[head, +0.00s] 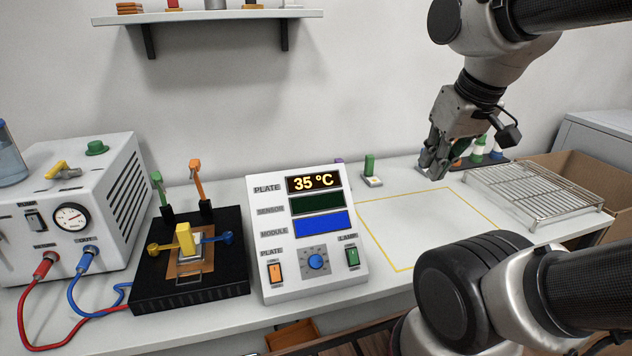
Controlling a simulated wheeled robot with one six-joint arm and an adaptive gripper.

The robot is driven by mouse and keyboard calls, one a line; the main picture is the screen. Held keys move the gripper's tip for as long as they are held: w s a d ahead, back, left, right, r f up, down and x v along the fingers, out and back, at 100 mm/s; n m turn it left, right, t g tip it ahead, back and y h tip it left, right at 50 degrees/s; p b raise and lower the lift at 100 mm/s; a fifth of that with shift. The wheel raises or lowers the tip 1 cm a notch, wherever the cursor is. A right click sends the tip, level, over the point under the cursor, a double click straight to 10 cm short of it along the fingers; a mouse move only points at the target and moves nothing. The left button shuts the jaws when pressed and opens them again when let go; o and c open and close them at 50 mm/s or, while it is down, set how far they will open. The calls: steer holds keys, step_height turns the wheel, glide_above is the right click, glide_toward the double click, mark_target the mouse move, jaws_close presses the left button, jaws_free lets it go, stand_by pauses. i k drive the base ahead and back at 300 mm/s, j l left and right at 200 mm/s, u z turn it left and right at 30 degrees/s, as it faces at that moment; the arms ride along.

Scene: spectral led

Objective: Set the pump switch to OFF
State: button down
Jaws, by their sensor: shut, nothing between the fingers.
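The pump switch (34,219) is a small dark rocker on the front of the white pump unit (115,165) at the far left. It sits left of a round gauge (70,217), and a small label above it is too small to read surely. I cannot tell which way the rocker is tipped. My gripper (430,172) is shut and empty, at the upper right, over the back of the bench. It is far to the right of the pump unit and touches nothing that I can see.
Red and blue hoses (76,290) leave the pump unit's front. A black block (190,290) with upright clamps and a control box (330,275) reading 35 °C stand between it and my gripper. A wire rack (535,190) is at right. The yellow outlined area (420,225) is clear.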

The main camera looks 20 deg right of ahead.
mark_target(34, 220)
steer(key=u, duration=1.8)
